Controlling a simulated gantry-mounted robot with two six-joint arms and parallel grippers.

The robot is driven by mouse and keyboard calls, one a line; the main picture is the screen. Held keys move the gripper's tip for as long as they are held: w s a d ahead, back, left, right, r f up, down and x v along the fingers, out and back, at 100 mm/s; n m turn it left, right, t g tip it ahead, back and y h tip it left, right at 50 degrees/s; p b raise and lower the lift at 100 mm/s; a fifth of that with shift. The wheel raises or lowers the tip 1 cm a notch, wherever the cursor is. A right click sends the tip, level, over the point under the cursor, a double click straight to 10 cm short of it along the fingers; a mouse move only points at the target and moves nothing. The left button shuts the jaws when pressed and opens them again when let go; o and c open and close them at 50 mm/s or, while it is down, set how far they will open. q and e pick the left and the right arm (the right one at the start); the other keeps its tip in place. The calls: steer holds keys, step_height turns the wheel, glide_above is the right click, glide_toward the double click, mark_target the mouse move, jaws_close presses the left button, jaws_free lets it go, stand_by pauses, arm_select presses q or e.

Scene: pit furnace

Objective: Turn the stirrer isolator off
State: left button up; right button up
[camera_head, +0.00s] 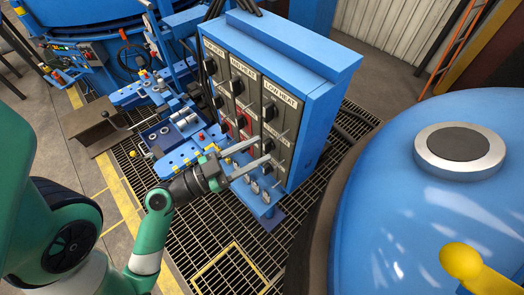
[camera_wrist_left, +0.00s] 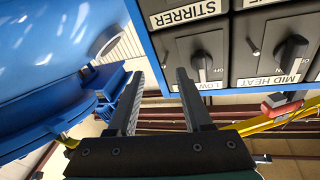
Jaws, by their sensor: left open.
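The stirrer switch (camera_head: 271,146) seems to be the lower dark knob in the right column of the blue switch cabinet; its label is too small to read in the head view. The white STIRRER label (camera_wrist_left: 190,11) shows along the top of the left wrist view, but I cannot tell the knob's setting. My left gripper (camera_head: 264,149) is open, its two long grey fingers reaching to the panel's front near that knob. In the left wrist view the fingers (camera_wrist_left: 160,75) are apart with nothing between them. Contact cannot be told. My right gripper is out of view.
Other rotary knobs sit close by, including one (camera_wrist_left: 200,60) by a LOW label and a MID HEAT one (camera_wrist_left: 290,52). The cabinet (camera_head: 317,115) stands on grating. A large blue furnace lid (camera_head: 400,210) fills the right. Blue machinery (camera_head: 180,125) lies behind my left arm.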

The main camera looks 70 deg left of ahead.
mark_target(264, 144)
arm_select(q)
steer(key=s+a+f+n+g+y+b, duration=0.1)
steer(key=s+a+f+n+g+y, duration=0.2)
steer(key=s+f+n, duration=0.4)
steer(key=shift+m+y, duration=0.7)
steer(key=p+x, duration=0.1)
steer(key=x, duration=0.2)
steer(key=p+x, duration=0.1)
steer(key=x, duration=0.3)
steer(key=d+p+x, duration=0.1)
steer(key=x, duration=0.3)
steer(key=shift+w+d, duration=0.1)
steer(key=shift+w, duration=0.05)
steer(key=shift+w+f, duration=0.2)
steer(key=shift+w, duration=0.3)
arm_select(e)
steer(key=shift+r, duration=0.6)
arm_select(q)
steer(key=shift+c, duration=0.3)
jaws_close()
